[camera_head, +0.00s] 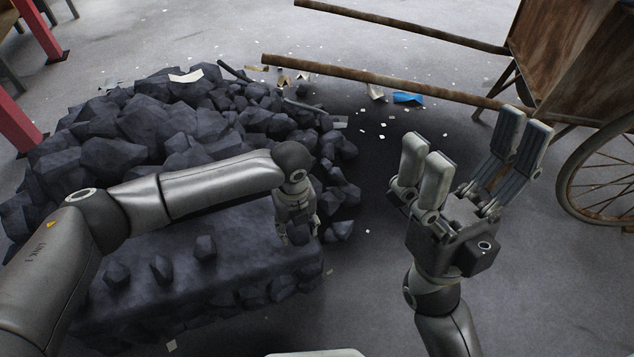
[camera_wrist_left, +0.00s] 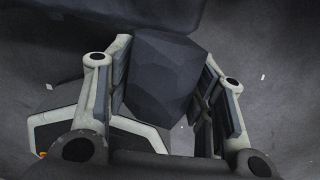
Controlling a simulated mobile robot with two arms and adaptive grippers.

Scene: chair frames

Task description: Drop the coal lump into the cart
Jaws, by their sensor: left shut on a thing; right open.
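A dark, faceted coal lump (camera_wrist_left: 160,80) sits between the fingers of my left gripper (camera_wrist_left: 165,95) in the left wrist view, and the gripper is shut on it. In the head view my left gripper (camera_head: 302,232) points down beside the right end of the coal heap's flat ledge; the lump there is mostly hidden. The rusty cart (camera_head: 570,55) stands at the upper right with a spoked wheel (camera_head: 600,180) and long handles reaching left. My right gripper (camera_head: 470,165) is open and empty, fingers pointing up, between the coal and the cart.
A large coal heap (camera_head: 130,150) fills the left, with several small lumps on its front ledge (camera_head: 220,255). Paper scraps and a blue piece (camera_head: 408,98) litter the floor near the cart handles (camera_head: 380,80). Red posts (camera_head: 15,115) stand at the far left. Bare floor lies below the wheel.

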